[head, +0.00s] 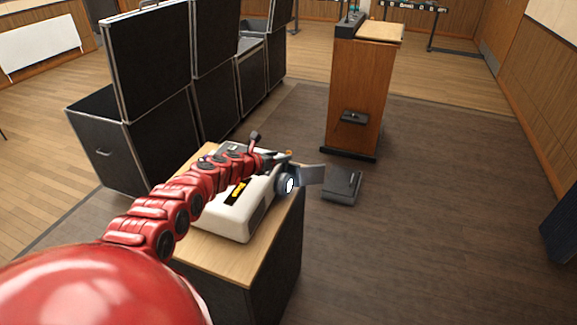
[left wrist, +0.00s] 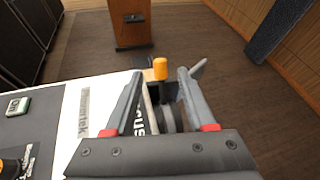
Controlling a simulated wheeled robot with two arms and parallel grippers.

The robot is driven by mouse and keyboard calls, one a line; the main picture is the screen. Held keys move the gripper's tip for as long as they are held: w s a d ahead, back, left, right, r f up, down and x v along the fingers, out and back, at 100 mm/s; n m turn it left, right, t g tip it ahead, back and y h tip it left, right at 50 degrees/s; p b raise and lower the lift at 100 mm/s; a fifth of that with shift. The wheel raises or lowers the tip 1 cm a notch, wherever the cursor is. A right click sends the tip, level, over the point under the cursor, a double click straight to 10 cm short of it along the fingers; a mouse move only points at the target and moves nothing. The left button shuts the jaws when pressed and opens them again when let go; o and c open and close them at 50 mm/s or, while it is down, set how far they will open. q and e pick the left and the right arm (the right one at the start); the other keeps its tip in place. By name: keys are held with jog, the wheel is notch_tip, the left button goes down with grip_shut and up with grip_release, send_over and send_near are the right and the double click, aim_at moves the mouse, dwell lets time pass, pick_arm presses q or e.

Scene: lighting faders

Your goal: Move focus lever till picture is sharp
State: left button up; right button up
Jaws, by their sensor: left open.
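A white projector (head: 240,212) sits on a wood-topped dark stand (head: 262,256), its round lens (head: 289,184) bright. In the left wrist view the focus lever (left wrist: 160,69), with an orange tip on a dark stem, stands up beside the projector's white top (left wrist: 88,108). My left gripper (head: 279,160) is over the projector's lens end. In the left wrist view its two grey fingers (left wrist: 159,76) are open, one on each side of the lever, with gaps visible. Whether either finger touches the lever's stem lower down I cannot tell. My right gripper is not in view.
Tall black cases (head: 150,85) stand behind the stand at the left. A wooden lectern (head: 358,90) stands beyond, with a dark box (head: 342,187) on the floor nearer. A white panel (head: 40,46) hangs at the far left.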

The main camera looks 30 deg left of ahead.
aim_at(287, 153)
pick_arm(q)
jog(key=x, duration=0.3)
jog(key=shift+w+d+p, duration=0.15)
jog(key=shift+w+p, duration=0.05)
jog(key=shift+p, duration=0.15)
jog(key=shift+x, duration=1.3)
grip_shut()
